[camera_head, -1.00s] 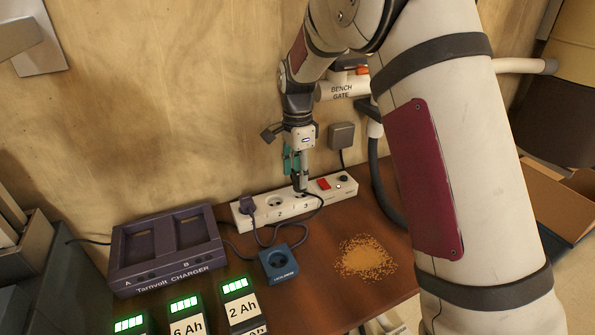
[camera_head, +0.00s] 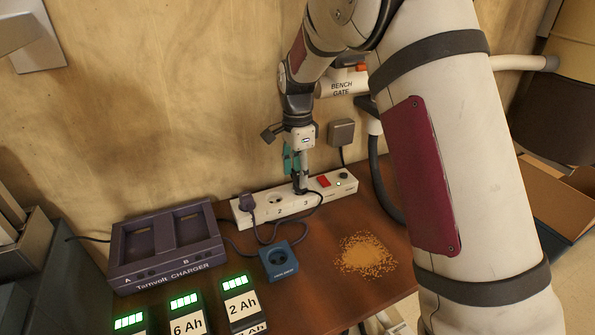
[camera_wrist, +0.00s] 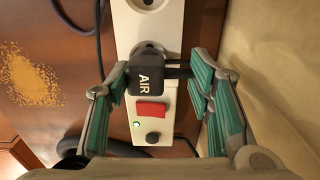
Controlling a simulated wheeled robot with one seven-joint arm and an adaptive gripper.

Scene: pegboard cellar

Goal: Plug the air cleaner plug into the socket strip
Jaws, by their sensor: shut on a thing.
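The black plug marked AIR (camera_wrist: 145,82) is between the fingers of my gripper (camera_wrist: 152,74) in the wrist view. My gripper is shut on it. The white socket strip (camera_wrist: 125,28) runs behind the plug, which covers most of one socket. In the head view my gripper (camera_head: 300,176) points down at the socket strip (camera_head: 328,193) near the socket numbered 3. The plug is mostly hidden there by the fingers. It is at the strip's face, but I cannot tell how deep its pins sit.
A purple plug (camera_head: 247,203) sits in the strip's left socket. The red switch (camera_wrist: 150,110) and a lit green lamp (camera_wrist: 137,125) are beside the AIR plug. A blue socket block (camera_head: 279,262), a charger (camera_head: 165,250), battery packs (camera_head: 240,302) and sawdust (camera_head: 366,255) lie in front.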

